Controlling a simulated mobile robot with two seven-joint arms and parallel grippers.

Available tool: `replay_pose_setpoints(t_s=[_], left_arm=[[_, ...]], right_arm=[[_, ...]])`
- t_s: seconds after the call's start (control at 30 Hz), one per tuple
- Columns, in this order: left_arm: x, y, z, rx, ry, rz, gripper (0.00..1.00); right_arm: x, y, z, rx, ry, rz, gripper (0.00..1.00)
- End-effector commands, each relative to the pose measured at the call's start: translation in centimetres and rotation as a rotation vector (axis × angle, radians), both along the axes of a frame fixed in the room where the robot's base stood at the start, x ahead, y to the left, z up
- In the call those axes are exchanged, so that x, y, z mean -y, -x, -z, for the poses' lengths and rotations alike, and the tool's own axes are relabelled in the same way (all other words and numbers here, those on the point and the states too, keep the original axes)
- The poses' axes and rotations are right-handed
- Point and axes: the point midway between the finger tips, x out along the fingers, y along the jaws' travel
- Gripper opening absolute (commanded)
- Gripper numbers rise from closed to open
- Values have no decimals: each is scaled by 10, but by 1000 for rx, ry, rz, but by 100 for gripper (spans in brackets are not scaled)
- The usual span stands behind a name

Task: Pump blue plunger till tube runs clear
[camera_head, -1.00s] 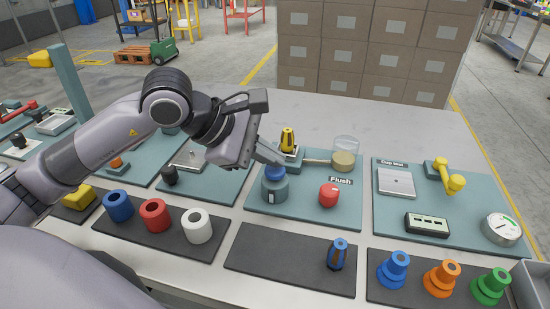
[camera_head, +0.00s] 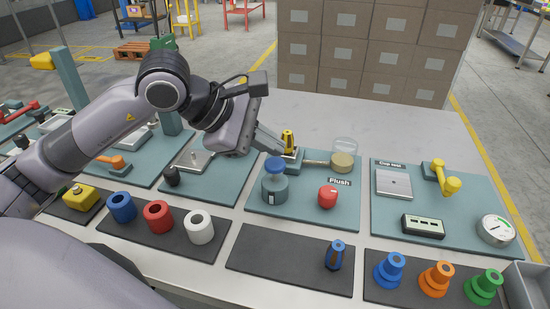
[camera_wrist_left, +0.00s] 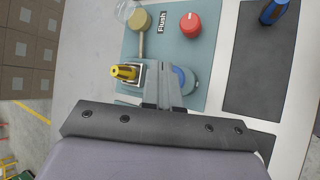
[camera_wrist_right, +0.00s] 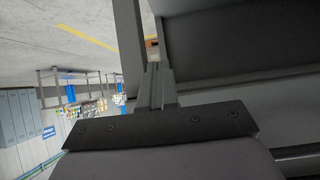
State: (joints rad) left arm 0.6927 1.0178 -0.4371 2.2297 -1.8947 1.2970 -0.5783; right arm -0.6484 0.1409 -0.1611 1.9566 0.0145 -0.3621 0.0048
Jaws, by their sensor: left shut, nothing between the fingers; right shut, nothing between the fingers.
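The blue plunger (camera_head: 274,166) stands raised on its grey-blue pump body (camera_head: 273,188) on the teal Flush board (camera_head: 300,212). My left gripper (camera_head: 281,153) is shut and empty, its tips just above and behind the plunger; I cannot tell whether they touch. In the left wrist view, the fingers (camera_wrist_left: 163,66) partly hide the plunger (camera_wrist_left: 178,76). A tan-looking tube (camera_head: 318,162) runs from beside the yellow-topped fitting (camera_head: 288,142) to a clear jar (camera_head: 345,147) holding tan liquid (camera_head: 342,161). My right gripper (camera_wrist_right: 155,68) is shut and empty, away from the board.
A red knob (camera_head: 327,196) stands right of the pump. The Cup test board (camera_head: 450,215) lies to the right. A dark panel (camera_wrist_right: 240,45) is close to my right gripper.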

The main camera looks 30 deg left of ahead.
Motion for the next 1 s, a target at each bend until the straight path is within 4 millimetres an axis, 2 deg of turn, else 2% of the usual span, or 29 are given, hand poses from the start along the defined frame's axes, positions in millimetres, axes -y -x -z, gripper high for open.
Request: replay_pose_setpoints(t_s=[0.27,0.7,1.0], left_arm=[[0,0,-8,2,0,0,0],[0,0,-50,1,1,0,0],[0,0,-50,1,1,0,0]], right_arm=[[0,0,-5,0,-1,1,0],[0,0,-34,0,1,1,0],[0,0,-33,0,0,0,0]])
